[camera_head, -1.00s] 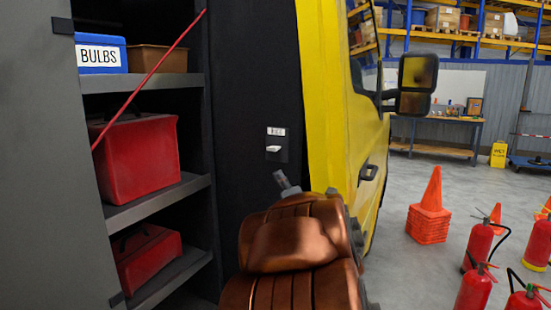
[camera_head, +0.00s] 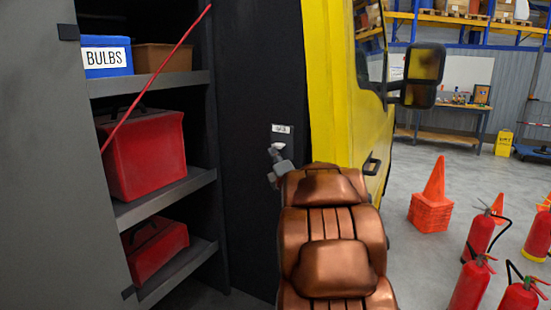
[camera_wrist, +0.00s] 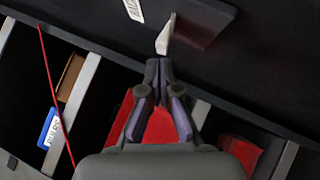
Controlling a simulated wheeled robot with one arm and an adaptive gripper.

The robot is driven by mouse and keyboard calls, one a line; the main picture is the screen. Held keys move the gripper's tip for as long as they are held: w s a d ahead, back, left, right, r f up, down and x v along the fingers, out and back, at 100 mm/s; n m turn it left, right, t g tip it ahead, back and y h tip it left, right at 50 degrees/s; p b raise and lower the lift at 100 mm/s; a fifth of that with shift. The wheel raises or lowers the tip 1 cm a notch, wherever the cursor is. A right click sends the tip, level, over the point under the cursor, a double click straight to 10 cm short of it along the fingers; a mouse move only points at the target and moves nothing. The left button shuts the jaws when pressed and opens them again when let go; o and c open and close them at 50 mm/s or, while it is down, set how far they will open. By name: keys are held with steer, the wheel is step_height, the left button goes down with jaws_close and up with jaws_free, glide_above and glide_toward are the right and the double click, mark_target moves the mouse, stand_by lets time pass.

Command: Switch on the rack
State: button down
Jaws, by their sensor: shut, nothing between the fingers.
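A small white switch lever (camera_head: 277,148) sits on a dark plate on the black wall between the shelves and the yellow vehicle side. A white label (camera_head: 281,129), too small to read, is above it. My gripper (camera_head: 276,168) is just below the lever in the head view, with its fingers partly hidden by my arm. In the wrist view, my gripper (camera_wrist: 158,64) is shut and empty, its tips pointing at the end of the lever (camera_wrist: 166,36). The tips are very close to the lever; I cannot tell if they touch.
Shelves on the left hold a blue BULBS box (camera_head: 106,57), a brown bin (camera_head: 162,58) and red cases (camera_head: 146,155). A thin red rod (camera_head: 155,78) slants across them. Orange cones (camera_head: 431,205) and several red extinguishers (camera_head: 478,238) stand on the floor at right.

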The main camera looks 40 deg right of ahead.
steer(key=shift+w+d+r+p, duration=0.15)
steer(key=shift+d+r+p, duration=0.2)
steer(key=shift+d, duration=0.35)
steer(key=shift+w+d+r+p, duration=0.15)
steer(key=shift+d+r+p, duration=0.2)
steer(key=shift+d, duration=0.3)
steer(key=shift+b, duration=0.35)
steer(key=shift+w+d+r+m+g, duration=0.1)
steer(key=shift+d+r+m+g, duration=0.1)
steer(key=shift+m+g, duration=0.1)
steer(key=shift+a, duration=0.1)
steer(key=b, duration=0.8)
glide_toward(276, 141)
steer(key=s+a, duration=0.4)
steer(key=a, duration=0.1)
steer(key=shift+a, duration=0.3)
